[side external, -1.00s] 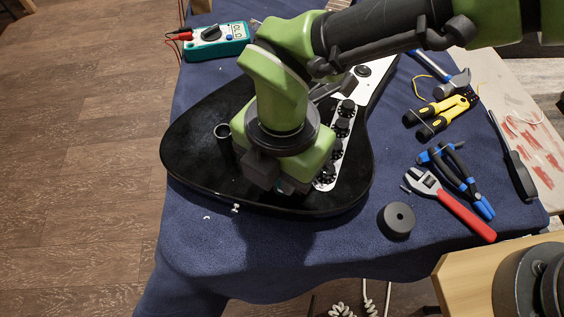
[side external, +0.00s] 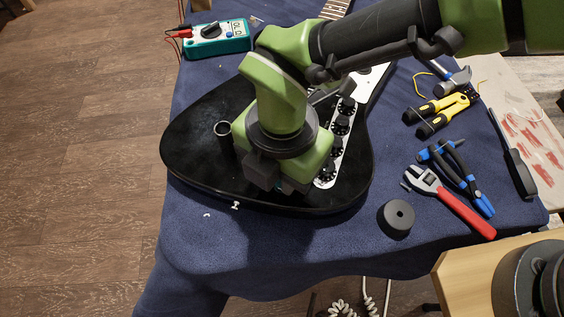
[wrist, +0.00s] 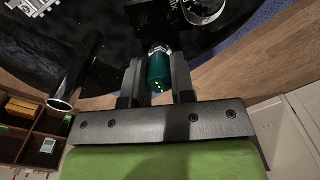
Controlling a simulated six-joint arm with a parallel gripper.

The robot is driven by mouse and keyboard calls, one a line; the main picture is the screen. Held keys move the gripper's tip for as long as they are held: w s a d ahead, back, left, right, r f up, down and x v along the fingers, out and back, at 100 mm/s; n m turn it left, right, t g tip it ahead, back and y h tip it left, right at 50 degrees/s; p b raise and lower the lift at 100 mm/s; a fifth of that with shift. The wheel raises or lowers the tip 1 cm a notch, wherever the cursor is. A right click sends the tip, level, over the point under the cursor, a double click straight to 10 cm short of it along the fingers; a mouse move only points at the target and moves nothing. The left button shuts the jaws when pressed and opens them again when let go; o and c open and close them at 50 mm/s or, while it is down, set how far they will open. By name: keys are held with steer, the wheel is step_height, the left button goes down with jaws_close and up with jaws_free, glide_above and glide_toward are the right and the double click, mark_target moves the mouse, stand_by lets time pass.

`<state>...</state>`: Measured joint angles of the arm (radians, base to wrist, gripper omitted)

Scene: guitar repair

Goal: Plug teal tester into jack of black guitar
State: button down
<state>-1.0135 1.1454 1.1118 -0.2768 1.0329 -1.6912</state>
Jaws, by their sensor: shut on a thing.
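The black guitar (side external: 195,165) lies flat on a blue cloth, with its glossy body under my arm in the side view. In the wrist view, my gripper (wrist: 157,64) is shut on the teal tester (wrist: 157,73), a short cylinder with small green lights and a metal tip. The tip points at the dark guitar surface; I cannot tell whether it touches or has entered anything. A shiny round metal fitting (wrist: 204,10) sits just right of the tip; I cannot tell whether it is the jack. In the side view, my gripper (side external: 285,188) hangs low over the guitar's front edge and hides the tester.
A dark open tube (side external: 224,138) stands on the guitar just left of my gripper. Control knobs (side external: 340,125) line the white plate to the right. A multimeter (side external: 217,38) is behind; pliers (side external: 462,177), a red wrench (side external: 450,200) and a black roll (side external: 396,219) lie right.

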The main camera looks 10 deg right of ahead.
steer(key=shift+f, duration=0.2)
steer(key=shift+c, duration=2)
jaws_free()
steer(key=shift+r, duration=3)
